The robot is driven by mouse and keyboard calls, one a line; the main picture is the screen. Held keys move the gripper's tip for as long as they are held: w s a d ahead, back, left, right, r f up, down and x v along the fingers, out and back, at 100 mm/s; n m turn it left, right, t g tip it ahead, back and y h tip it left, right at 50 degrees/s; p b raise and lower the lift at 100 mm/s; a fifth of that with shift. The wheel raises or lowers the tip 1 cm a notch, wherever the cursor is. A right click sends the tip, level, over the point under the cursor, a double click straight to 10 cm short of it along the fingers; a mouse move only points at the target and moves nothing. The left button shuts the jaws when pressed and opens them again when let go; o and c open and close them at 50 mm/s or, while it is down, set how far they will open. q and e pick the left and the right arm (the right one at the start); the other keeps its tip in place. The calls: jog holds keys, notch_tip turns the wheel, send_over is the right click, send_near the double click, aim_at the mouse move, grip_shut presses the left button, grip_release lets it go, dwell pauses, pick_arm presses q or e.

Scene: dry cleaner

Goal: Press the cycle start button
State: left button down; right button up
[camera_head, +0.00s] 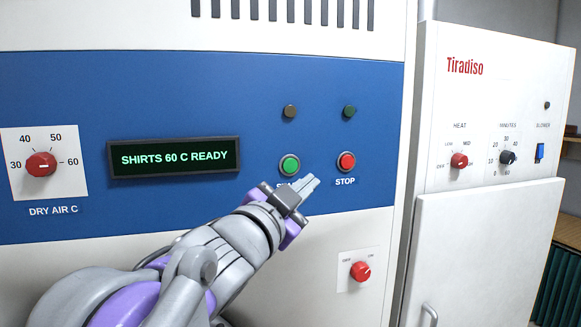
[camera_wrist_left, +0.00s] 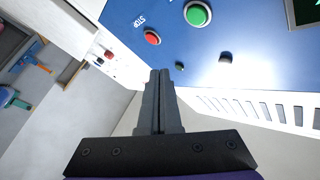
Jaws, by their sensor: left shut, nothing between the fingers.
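The green start button (camera_head: 290,164) sits on the blue panel of the machine, in a pale ring. The label below it is mostly hidden by my left gripper. The red STOP button (camera_head: 346,162) is to its right. The display (camera_head: 174,157) reads "SHIRTS 60 C READY". My left gripper (camera_head: 312,183) is shut and empty, its tips just below and between the two buttons in the head view. In the left wrist view, the green button (camera_wrist_left: 197,14) and red button (camera_wrist_left: 152,37) lie beyond the shut fingertips (camera_wrist_left: 160,72). My right gripper is not in view.
Two dark indicators, one brown (camera_head: 290,112) and one green (camera_head: 349,111), sit above the buttons. A red dryer-air knob (camera_head: 41,164) is at left, another red knob (camera_head: 360,271) lower right. A white Tiradiso cabinet (camera_head: 480,250) stands to the right.

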aim_at(290, 165)
pick_arm(q)
jog(key=w+a, duration=0.1)
jog(key=w, duration=0.1)
jog(key=w+b, duration=0.1)
jog(key=w, duration=0.2)
jog(key=w+a, duration=0.1)
jog(key=w, duration=0.2)
jog(key=shift+w+a, duration=0.2)
jog(key=shift+a, duration=0.1)
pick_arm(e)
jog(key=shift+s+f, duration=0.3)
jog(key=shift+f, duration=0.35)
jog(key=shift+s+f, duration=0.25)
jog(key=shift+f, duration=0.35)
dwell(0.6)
pick_arm(q)
jog(key=shift+w+a, duration=0.15)
jog(key=shift+w, duration=0.25)
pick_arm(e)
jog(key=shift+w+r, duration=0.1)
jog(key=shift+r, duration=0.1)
